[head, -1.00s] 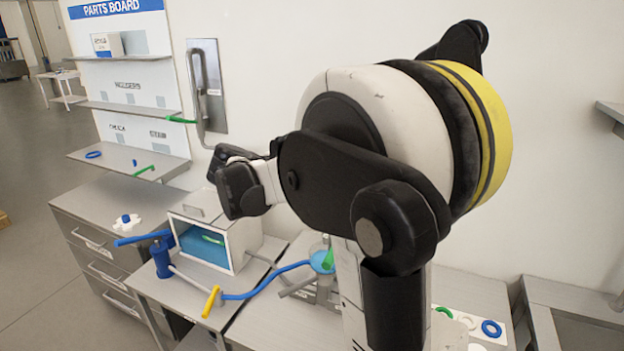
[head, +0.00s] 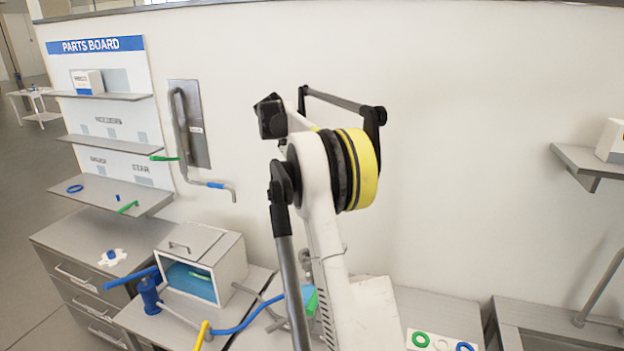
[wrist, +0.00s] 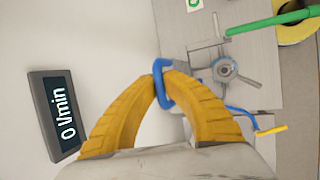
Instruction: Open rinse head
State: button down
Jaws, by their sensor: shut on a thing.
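In the wrist view my gripper (wrist: 163,80) has its two yellow ribbed fingers shut on a blue loop (wrist: 159,91). The loop sits around the meeting fingertips, and I cannot tell what it is fixed to. In the head view the gripper is hidden or cannot be made out. A bent grey pipe (head: 184,140) comes off a grey wall plate (head: 198,118). It has a green lever (head: 165,158) at its side and a blue band (head: 215,185) near its outlet. I cannot tell for sure which part is the rinse head.
A dark display (wrist: 62,113) reads 0 l/min. On the bench are an open-fronted box (head: 205,262), a blue pump (head: 149,295) and a blue hose (head: 262,318) with a yellow handle (head: 203,335). The parts board (head: 100,70) with shelves stands at left. The wall at right is mostly bare.

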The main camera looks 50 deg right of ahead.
jog(key=shift+w+d+p, duration=0.15)
jog(key=shift+w+d, duration=0.1)
jog(key=shift+d, duration=0.35)
jog(key=shift+w+d+p, duration=0.15)
jog(key=shift+w+d, duration=0.05)
jog(key=shift+d, duration=0.4)
jog(key=c, duration=1.5)
grip_release()
jog(key=v, duration=1.2)
